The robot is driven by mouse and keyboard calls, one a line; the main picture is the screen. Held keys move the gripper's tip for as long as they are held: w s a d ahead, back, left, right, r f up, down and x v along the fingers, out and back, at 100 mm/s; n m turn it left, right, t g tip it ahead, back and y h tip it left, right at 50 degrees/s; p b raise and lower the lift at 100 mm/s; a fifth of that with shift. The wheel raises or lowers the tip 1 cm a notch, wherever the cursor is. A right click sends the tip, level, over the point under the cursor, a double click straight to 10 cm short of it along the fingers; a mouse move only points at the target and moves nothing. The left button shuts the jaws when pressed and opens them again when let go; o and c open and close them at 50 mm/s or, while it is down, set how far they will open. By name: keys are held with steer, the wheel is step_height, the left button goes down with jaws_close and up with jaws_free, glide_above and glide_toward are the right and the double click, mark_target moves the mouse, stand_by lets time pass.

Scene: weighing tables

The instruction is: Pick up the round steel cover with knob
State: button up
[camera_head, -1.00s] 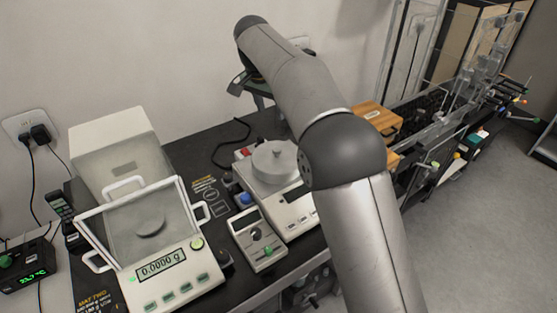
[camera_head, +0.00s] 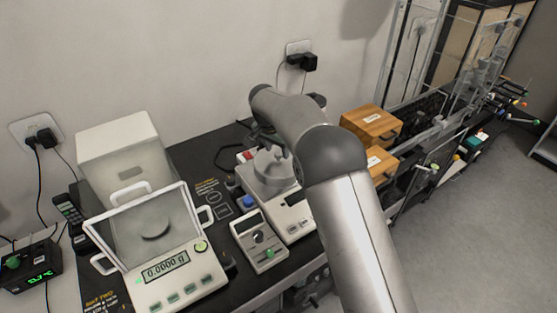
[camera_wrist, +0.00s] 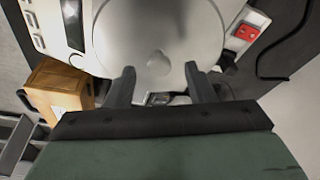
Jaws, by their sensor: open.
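The round steel cover with knob (camera_head: 272,172) sits on top of a white balance (camera_head: 297,222) in the middle of the table, partly hidden by my arm in the head view. In the wrist view the cover (camera_wrist: 124,40) fills the upper middle, with its knob (camera_wrist: 158,64) near its centre. My gripper (camera_wrist: 160,82) is open and empty, its two dark fingers apart on either side of the knob in the picture. Whether the fingers are level with the knob or above it, I cannot tell. In the head view my fingers are hidden behind my arm.
A balance with a glass draft shield (camera_head: 150,225) and a reading of 0.0000 g stands at left. A small grey control box (camera_head: 259,240) is beside the cover's balance. Wooden boxes (camera_head: 371,122) stand close at right. Wall plugs (camera_head: 301,61) are behind.

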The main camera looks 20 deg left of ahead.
steer(key=shift+x, duration=0.9)
steer(key=shift+w+r, duration=0.1)
jaws_close()
